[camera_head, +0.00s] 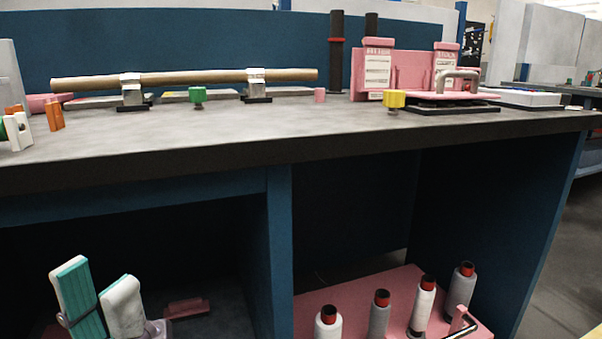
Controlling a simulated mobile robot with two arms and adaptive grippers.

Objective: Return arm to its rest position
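My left gripper (99,274) is at the lower left of the head view, in front of the dark open space under the bench. Its two pale fingers with teal pads stand upward and apart, with nothing seen between them. It is below the grey bench top (240,137) and apart from it. The rest of my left arm is below the picture edge. My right gripper is not in view.
A wooden rod (190,78) lies across two clamps on the bench. Green (198,94) and yellow (394,98) knobs and a pink stand (404,70) are behind the front edge. Below, a pink board (350,290) holds several spools, right of a blue divider (280,250).

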